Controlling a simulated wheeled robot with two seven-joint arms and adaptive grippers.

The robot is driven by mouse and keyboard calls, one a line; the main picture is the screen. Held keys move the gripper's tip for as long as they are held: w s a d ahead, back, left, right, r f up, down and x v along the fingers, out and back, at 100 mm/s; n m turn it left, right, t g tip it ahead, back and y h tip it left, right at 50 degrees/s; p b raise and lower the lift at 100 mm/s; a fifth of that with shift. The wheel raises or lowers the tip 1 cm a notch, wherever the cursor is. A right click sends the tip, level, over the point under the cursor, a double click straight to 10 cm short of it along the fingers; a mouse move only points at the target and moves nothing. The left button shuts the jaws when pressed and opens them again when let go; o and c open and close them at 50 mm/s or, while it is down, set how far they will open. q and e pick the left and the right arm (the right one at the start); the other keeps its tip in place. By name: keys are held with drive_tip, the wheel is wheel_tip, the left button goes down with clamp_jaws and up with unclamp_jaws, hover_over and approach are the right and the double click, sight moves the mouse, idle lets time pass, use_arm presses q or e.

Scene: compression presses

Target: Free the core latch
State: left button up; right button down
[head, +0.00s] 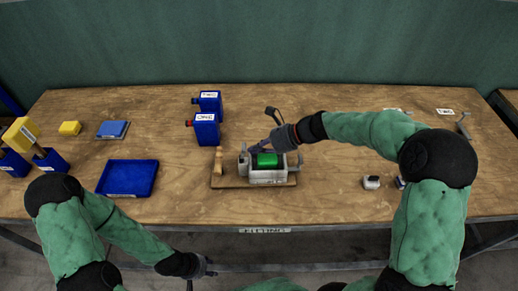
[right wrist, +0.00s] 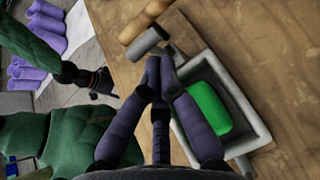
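The press is a grey open box (head: 268,178) on a wooden base, with a green block (head: 266,160) inside; the green block also shows in the right wrist view (right wrist: 208,108). A grey cylindrical handle (right wrist: 147,41) sticks out at the box's corner, and I cannot tell whether it is the core latch. My right gripper (head: 256,148) is over the box's back left part. In the right wrist view its purple fingertips (right wrist: 159,72) are together, close to the handle; nothing shows between them. My left gripper (head: 207,268) hangs in front of the table, away from the press; its finger state is unclear.
A wooden peg (head: 219,161) stands left of the box. Two blue bottles (head: 206,130) are behind it to the left. A blue tray (head: 128,194) lies further left. A small grey item (head: 371,182) lies on the right, under my arm's reach. The table between is clear.

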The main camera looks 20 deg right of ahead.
sight(243, 148)
drive_tip(key=a+h+p, duration=0.1)
drive_tip(key=p, duration=0.4)
drive_tip(key=r+h+p, duration=0.1)
drive_tip(key=p, duration=0.5)
drive_tip(key=a+r+g+h+p, duration=0.1)
drive_tip(key=h+p, duration=0.1)
drive_tip(key=p, duration=0.3)
drive_tip(key=shift+w+a, duration=0.3)
drive_tip(key=shift+w+a+p, duration=0.1)
drive_tip(key=shift+a+p, duration=0.25)
drive_tip(key=shift+p, duration=0.7)
drive_tip(key=shift+w+a+p, duration=0.15)
drive_tip(key=shift+a+p, duration=0.35)
drive_tip(key=shift+f, duration=0.15)
drive_tip(key=shift+d, duration=0.1)
drive_tip(key=shift+r+p, duration=0.75)
drive_tip(key=shift+r, duration=0.1)
